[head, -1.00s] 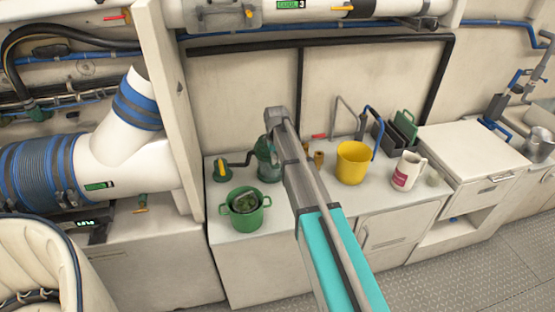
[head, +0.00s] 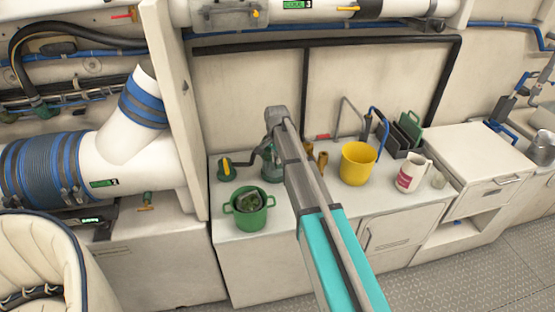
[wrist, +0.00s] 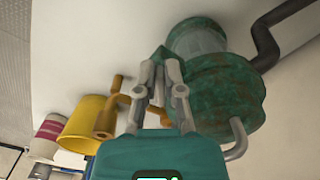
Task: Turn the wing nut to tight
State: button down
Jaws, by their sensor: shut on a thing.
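A green strainer-like housing (wrist: 225,95) with a clear section fills the upper right of the wrist view. In the head view the same housing (head: 271,170) stands on the white counter, partly behind my arm. My gripper (wrist: 159,68) has its two grey fingertips close together beside the housing. They are shut on a small green pointed piece (wrist: 160,53), which looks like the wing nut. Most of this piece is hidden between the fingers, so its angle and tightness cannot be told. In the head view my arm hides the fingertips.
Brass fittings (head: 322,159) and a yellow bucket (head: 357,164) stand right of the housing. A green pot (head: 249,213) stands at front left.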

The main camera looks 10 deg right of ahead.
jog(key=m, duration=0.2)
jog(key=w+m, duration=0.1)
jog(key=m, duration=0.1)
jog(key=shift+m, duration=0.3)
jog(key=shift+w+m, duration=0.2)
jog(key=shift+m, duration=1.4)
